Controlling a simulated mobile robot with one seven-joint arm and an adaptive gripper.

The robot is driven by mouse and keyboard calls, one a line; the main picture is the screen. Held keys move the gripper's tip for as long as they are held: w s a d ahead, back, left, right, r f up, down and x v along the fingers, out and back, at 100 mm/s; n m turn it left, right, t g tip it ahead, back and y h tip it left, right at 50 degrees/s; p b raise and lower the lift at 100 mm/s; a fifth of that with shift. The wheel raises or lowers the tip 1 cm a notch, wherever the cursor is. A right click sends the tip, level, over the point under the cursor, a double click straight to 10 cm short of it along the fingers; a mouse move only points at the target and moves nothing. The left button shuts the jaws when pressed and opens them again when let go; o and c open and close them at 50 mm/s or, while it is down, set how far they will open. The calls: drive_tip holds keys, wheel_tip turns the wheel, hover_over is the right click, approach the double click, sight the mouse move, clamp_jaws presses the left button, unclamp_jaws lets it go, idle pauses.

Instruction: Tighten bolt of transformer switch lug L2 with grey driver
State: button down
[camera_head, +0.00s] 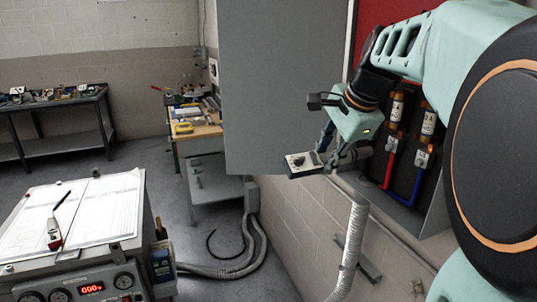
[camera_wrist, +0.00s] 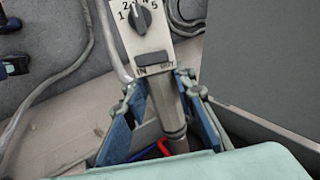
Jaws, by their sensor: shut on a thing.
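My gripper (camera_head: 342,156) is shut on the grey driver (camera_head: 304,164), in front of the open switch cabinet. The driver's boxy end has a numbered dial and an IN/OUT switch, which the wrist view (camera_wrist: 153,50) shows up close. Its grey barrel lies between my fingers (camera_wrist: 165,118) and points toward the cabinet. Inside, a lug with a red cable (camera_head: 393,145) and a lug with a blue cable (camera_head: 422,160) sit below brown fuses. No L2 label is readable. My gripper and arm hide part of the cabinet, and I cannot tell whether the driver's tip touches a bolt.
The grey cabinet door (camera_head: 280,80) stands open left of my gripper. A conduit (camera_head: 353,240) rises below the cabinet along the block wall. A cart (camera_head: 120,250) with papers and gauges stands at front left. A tool bench (camera_head: 195,130) is behind. Open floor lies between them.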

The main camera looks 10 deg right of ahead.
sight(353, 150)
drive_tip(key=shift+w+d+p, duration=0.25)
drive_tip(key=shift+d+p, duration=0.1)
drive_tip(key=shift+d, duration=0.9)
drive_tip(key=shift+w+d+p, duration=0.25)
drive_tip(key=shift+d+p, duration=0.05)
drive_tip(key=shift+d, duration=0.9)
drive_tip(key=shift+w+d+r+p, duration=0.15)
drive_tip(key=shift+d+p, duration=0.3)
drive_tip(key=shift+d, duration=0.25)
drive_tip(key=shift+w+d+f+p, duration=0.1)
drive_tip(key=shift+d+p, duration=0.35)
drive_tip(key=shift+d, duration=0.25)
idle(1.8)
drive_tip(key=shift+s+a+b, duration=0.2)
drive_tip(key=shift+s+a, duration=0.05)
drive_tip(key=shift+a, duration=0.9)
drive_tip(key=shift+s+a+b, duration=0.15)
drive_tip(key=shift+s+a, duration=0.05)
drive_tip(key=shift+a, duration=0.9)
